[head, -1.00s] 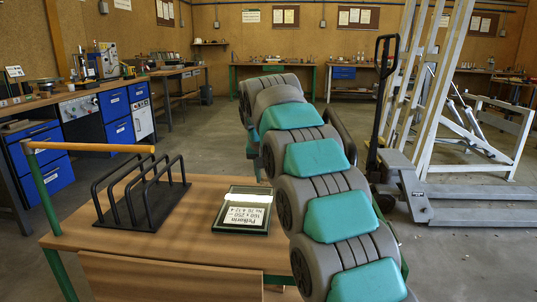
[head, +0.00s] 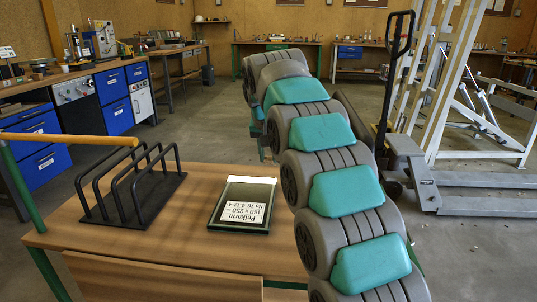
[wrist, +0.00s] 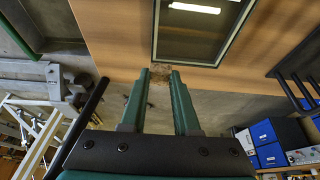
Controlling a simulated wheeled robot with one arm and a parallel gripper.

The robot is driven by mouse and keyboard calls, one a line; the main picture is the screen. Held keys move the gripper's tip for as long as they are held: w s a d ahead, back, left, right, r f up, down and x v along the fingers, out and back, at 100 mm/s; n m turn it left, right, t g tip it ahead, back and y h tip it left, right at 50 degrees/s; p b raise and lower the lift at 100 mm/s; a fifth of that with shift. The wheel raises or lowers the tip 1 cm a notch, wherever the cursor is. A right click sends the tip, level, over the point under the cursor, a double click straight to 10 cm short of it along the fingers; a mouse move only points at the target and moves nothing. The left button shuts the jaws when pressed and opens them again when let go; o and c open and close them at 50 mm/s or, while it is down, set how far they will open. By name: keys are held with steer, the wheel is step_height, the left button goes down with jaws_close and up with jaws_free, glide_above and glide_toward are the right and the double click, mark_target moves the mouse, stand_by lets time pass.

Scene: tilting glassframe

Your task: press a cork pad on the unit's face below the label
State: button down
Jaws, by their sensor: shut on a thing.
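The unit (head: 217,213) is a flat, dark-framed glass panel lying on the wooden table. Its white label (head: 243,213) reads upside down in the head view, on the near part of the face. A bright strip crosses its far part. In the wrist view the unit (wrist: 154,38) is at the top, ahead of my fingertips. My gripper (wrist: 160,74) has its green fingers shut on a small speckled brown piece, the cork pad (wrist: 160,73), near the table's edge. The pad looks apart from the unit. The head view does not show my gripper, hidden by my arm.
A black wire rack (head: 132,187) stands left of the unit on the table (head: 190,240). An orange bar (head: 70,139) on a green post is at the left edge. A pallet truck (head: 415,170) stands on the floor to the right. Bare tabletop lies around the unit.

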mark_target(269, 191)
steer(key=shift+f+b, duration=2.25)
steer(key=shift+f, duration=2.35)
steer(key=shift+f, duration=0.4)
steer(key=c, duration=0.6)
jaws_free()
steer(key=shift+r, duration=0.1)
steer(key=shift+p+v, duration=0.7)
steer(key=shift+v, duration=2.3)
